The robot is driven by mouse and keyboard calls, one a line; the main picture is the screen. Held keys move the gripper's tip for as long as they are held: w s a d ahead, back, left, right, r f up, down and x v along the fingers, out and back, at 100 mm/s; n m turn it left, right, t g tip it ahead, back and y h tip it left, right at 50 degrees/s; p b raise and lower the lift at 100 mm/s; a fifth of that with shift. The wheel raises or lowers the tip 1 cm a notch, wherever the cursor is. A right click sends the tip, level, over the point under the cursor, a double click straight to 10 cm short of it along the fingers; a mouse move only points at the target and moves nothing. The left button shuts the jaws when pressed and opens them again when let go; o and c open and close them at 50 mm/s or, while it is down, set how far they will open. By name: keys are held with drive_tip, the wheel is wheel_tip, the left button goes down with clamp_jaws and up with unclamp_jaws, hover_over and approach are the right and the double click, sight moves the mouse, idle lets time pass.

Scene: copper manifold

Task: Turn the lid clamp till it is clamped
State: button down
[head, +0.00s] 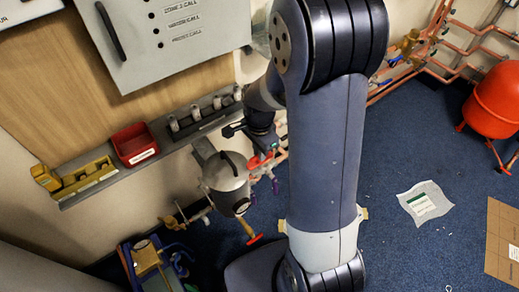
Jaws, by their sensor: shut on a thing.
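A silver vessel (226,171) with a rounded top and a dark band stands off the wall below the shelf, left of my arm. My gripper (263,149) is at the vessel's upper right, pointing down, small and partly dark in shadow. It is shut on a small red part (258,162) beside the vessel, which looks like the lid clamp. The fingertips are too small to make out, and I cannot tell the clamp's exact angle.
A shelf (102,187) on the left wall bears a red bin (135,144) and a yellow holder (82,178). A grey cabinet (165,38) hangs above. Copper pipes (440,65) and a red tank (495,100) stand right.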

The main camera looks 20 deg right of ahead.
idle(0.4)
drive_tip(key=c, duration=1.5)
unclamp_jaws()
drive_tip(key=shift+o, duration=0.2)
wheel_tip(320, 180, up, 11)
drive_tip(key=p, duration=0.1)
drive_tip(key=shift+p, duration=0.4)
drive_tip(key=shift+f, duration=0.15)
wheel_tip(320, 180, down, 11)
drive_tip(key=shift+r+b, duration=0.1)
drive_tip(key=shift+b, duration=0.85)
